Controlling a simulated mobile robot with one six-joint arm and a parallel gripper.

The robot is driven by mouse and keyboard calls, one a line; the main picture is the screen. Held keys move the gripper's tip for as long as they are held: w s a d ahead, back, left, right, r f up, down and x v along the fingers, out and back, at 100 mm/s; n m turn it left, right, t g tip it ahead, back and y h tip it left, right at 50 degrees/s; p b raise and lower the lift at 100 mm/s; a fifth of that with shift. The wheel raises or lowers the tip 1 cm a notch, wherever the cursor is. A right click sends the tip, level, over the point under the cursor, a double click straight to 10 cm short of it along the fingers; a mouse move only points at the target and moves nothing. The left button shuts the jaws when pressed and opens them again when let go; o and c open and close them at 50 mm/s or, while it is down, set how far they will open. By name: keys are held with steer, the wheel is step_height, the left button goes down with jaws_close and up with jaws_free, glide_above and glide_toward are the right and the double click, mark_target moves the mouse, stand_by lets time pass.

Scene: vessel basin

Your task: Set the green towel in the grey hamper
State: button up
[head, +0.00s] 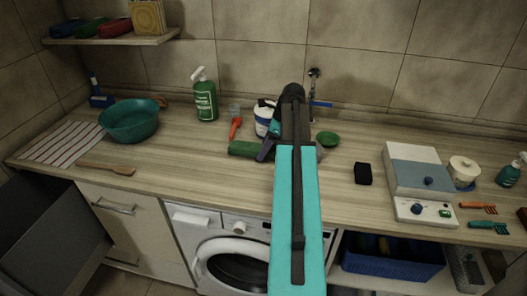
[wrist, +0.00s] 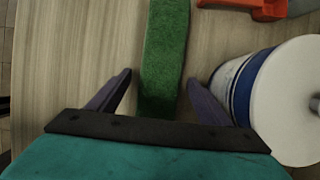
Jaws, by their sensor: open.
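The green towel (head: 243,148), a narrow rolled or folded strip, lies on the wooden counter; its right end is hidden behind my arm in the head view. In the wrist view the green towel (wrist: 165,50) runs up between the fingers. My gripper (wrist: 160,78) is open, with one finger on each side of the towel and a gap on both sides. In the head view my gripper (head: 268,150) is mostly covered by my arm. The grey hamper (head: 40,232) stands open-topped on the floor at the far left, below the counter.
A white and blue tub (wrist: 295,95) stands close by the right finger. An orange-red tool (wrist: 255,8) lies just beyond. A green spray bottle (head: 205,98), teal bowl (head: 130,122) and wooden spatula (head: 107,168) are left on the counter. A black block (head: 363,174) sits right.

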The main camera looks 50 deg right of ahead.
steer(key=c, duration=1.3)
steer(key=shift+r, duration=0.15)
steer(key=shift+r+b, duration=1)
steer(key=shift+r, duration=3.85)
